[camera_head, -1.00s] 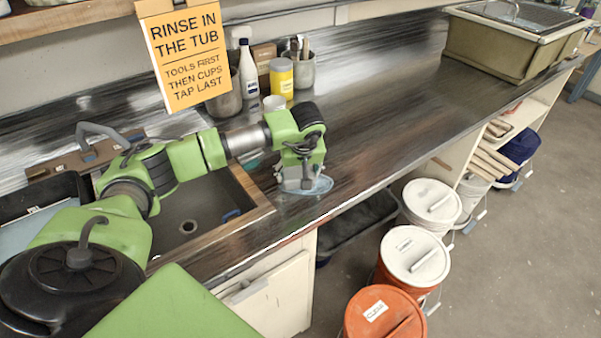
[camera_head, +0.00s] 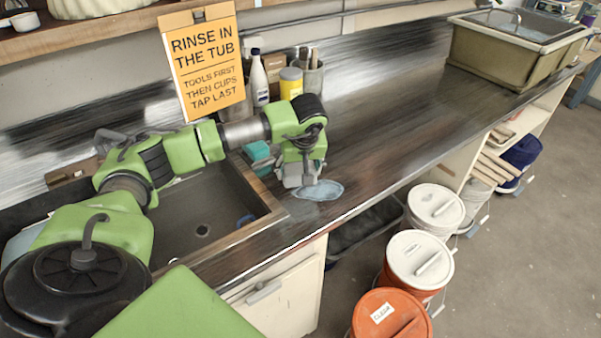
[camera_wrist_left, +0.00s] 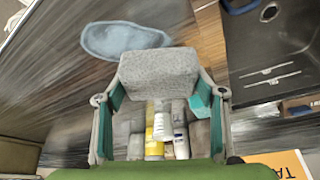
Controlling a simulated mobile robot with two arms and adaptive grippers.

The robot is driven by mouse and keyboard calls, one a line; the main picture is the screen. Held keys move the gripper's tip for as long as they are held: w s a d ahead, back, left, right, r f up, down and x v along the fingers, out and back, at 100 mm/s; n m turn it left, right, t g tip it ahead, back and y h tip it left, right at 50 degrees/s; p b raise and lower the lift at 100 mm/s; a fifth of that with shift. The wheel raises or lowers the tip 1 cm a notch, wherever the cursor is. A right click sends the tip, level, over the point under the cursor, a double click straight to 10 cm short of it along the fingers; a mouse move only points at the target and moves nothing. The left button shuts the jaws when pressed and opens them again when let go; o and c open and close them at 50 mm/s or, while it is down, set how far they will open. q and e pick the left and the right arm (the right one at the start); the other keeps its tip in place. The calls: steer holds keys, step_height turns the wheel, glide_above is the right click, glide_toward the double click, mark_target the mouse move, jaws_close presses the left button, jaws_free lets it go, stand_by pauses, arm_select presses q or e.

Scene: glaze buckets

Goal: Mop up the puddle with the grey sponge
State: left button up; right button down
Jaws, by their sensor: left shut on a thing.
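The grey sponge (camera_wrist_left: 158,75) is a pale, speckled block between the fingers of my left gripper (camera_wrist_left: 160,97) in the left wrist view. The gripper (camera_head: 300,183) is shut on it, low over the dark counter. In the head view the sponge (camera_head: 294,181) is mostly hidden by the fingers. The puddle (camera_head: 325,190) is a pale blue oval on the counter, just right of the gripper, near the front edge. In the left wrist view the puddle (camera_wrist_left: 122,40) lies beyond the sponge. Whether the sponge touches the counter cannot be told. My right gripper is out of view.
A sink (camera_head: 200,215) with a wooden rim is left of the gripper. A teal block (camera_head: 260,155), a white bottle (camera_head: 258,78) and a yellow jar (camera_head: 290,82) stand behind. Lidded buckets (camera_head: 420,258) stand below the front edge.

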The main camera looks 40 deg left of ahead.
arm_select(q)
steer(key=shift+r+p, duration=0.5)
steer(key=shift+r, duration=0.65)
steer(key=shift+d, duration=0.3)
steer(key=s+d+r+m+h+b, duration=0.1)
steer(key=s+d+m, duration=0.2)
steer(key=d, duration=0.4)
steer(key=s+d+r+m+t+h+b, duration=0.1)
steer(key=s+d+r+m+b, duration=0.1)
steer(key=s+d, duration=0.3)
steer(key=s+d+r+m+h+b, duration=0.1)
steer(key=s+d+m, duration=0.3)
steer(key=d, duration=0.6)
steer(key=shift+s+r+m, duration=0.15)
steer(key=shift+r+m, duration=0.25)
steer(key=shift+r, duration=0.15)
